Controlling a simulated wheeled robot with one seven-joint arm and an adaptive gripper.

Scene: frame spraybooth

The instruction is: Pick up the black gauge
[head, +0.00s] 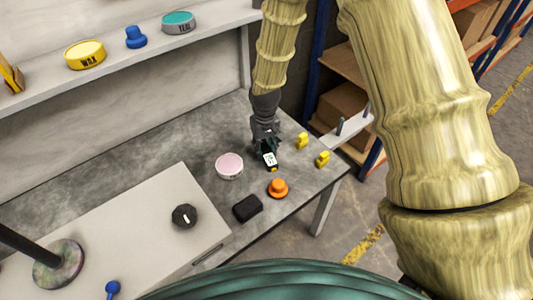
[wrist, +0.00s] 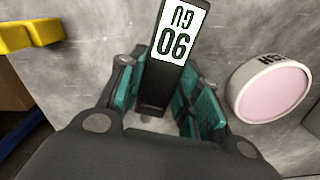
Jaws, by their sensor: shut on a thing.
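The black gauge (wrist: 157,85) is a dark upright bar with a white label that reads upside down in the wrist view. In the head view the gauge (head: 269,161) shows at the end of my arm, with its pale label and a small orange-yellow bit by its lower end. My gripper (wrist: 158,95) has its teal-padded fingers on both sides of the gauge and is shut on it. It also shows in the head view (head: 267,148), over the grey table. I cannot tell whether the gauge touches the tabletop.
A pink-topped round tin (head: 229,166) stands left of my gripper. Two yellow pieces (head: 302,141) (head: 322,159) lie to the right. An orange knob (head: 277,187) and a black block (head: 247,207) are nearer the front. A raised grey box (head: 130,225) carries a black dial.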

